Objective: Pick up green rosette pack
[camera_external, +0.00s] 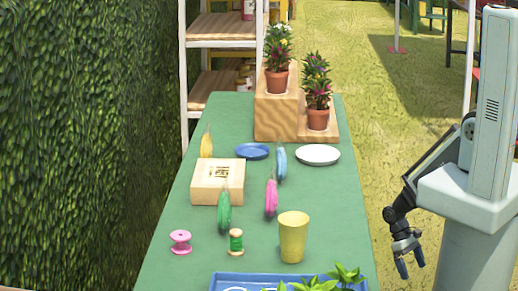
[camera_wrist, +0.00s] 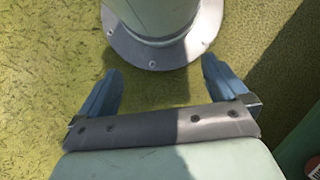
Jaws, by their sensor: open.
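In the external view a green, slim, upright pack (camera_external: 224,211) stands on the green table, in front of a light wooden box. It looks like the green rosette pack. Similar packs are pink (camera_external: 271,198), blue (camera_external: 281,163) and yellow (camera_external: 207,143). My gripper (camera_external: 411,266) hangs open and empty beyond the table's right edge, pointing down, well apart from the green pack. In the wrist view my gripper (camera_wrist: 162,90) has its two blue fingers spread wide over the grass, with nothing between them. No pack shows in the wrist view.
On the table (camera_external: 185,258) are a wooden box (camera_external: 203,192), a yellow cup (camera_external: 293,240), a pink spool (camera_external: 180,242), a green spool (camera_external: 236,243), a blue plate (camera_external: 251,151), a white plate (camera_external: 318,154) and a blue tray (camera_external: 222,279). Potted plants stand on wooden blocks (camera_external: 275,127) behind.

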